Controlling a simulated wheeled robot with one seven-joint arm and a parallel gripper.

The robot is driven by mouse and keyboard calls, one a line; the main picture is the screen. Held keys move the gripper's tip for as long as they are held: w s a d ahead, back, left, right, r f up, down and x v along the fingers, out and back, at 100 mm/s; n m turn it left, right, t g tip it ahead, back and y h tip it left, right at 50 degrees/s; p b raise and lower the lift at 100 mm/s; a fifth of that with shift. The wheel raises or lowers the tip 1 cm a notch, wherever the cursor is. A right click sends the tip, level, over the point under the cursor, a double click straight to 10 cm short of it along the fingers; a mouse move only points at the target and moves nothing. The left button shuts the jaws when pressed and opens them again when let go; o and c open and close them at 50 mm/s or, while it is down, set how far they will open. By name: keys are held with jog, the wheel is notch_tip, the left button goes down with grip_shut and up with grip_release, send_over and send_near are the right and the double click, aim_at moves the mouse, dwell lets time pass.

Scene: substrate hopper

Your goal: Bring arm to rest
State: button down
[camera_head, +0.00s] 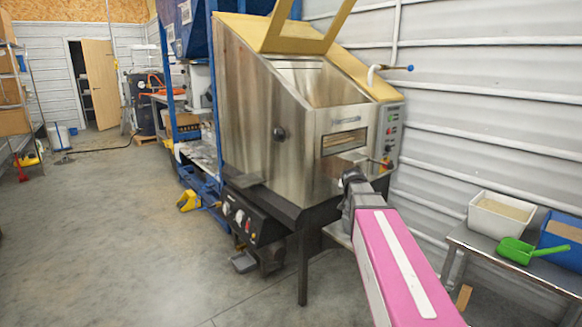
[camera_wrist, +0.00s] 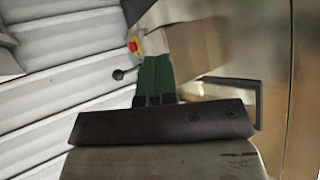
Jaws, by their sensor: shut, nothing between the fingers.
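My arm, with its pink link, reaches forward from the lower right in the head view. My gripper (camera_wrist: 155,60) shows in the wrist view as two green fingers pressed together, with nothing between them. In the head view the end of my arm is small and dark, in front of the lower right of the steel hopper machine (camera_head: 245,105); the fingers cannot be made out there. In the wrist view a steel surface (camera_wrist: 280,70) lies close on the right, and I cannot tell whether my gripper touches it.
A steel side table (camera_head: 462,238) on the right holds a white bin (camera_head: 500,215), a green scoop (camera_head: 525,251) and a blue bin (camera_head: 562,238). The hopper's yellow-framed lid (camera_head: 310,25) stands raised. Shelving (camera_head: 20,95) lines the far left. The floor (camera_head: 110,230) on the left is open.

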jog(key=s+a+f+n+g+y, duration=0.1)
jog(key=s+f+g, duration=0.4)
jog(key=s+f, duration=0.7)
jog(key=s+a+f+n+g+y, duration=0.1)
jog(key=s+a+f+n+g, duration=0.2)
jog(key=s+f, duration=1)
jog(key=s+a+g, duration=0.2)
jog(key=s+g, duration=0.1)
jog(key=shift+s+y, duration=0.3)
jog(key=shift+s, duration=0.1)
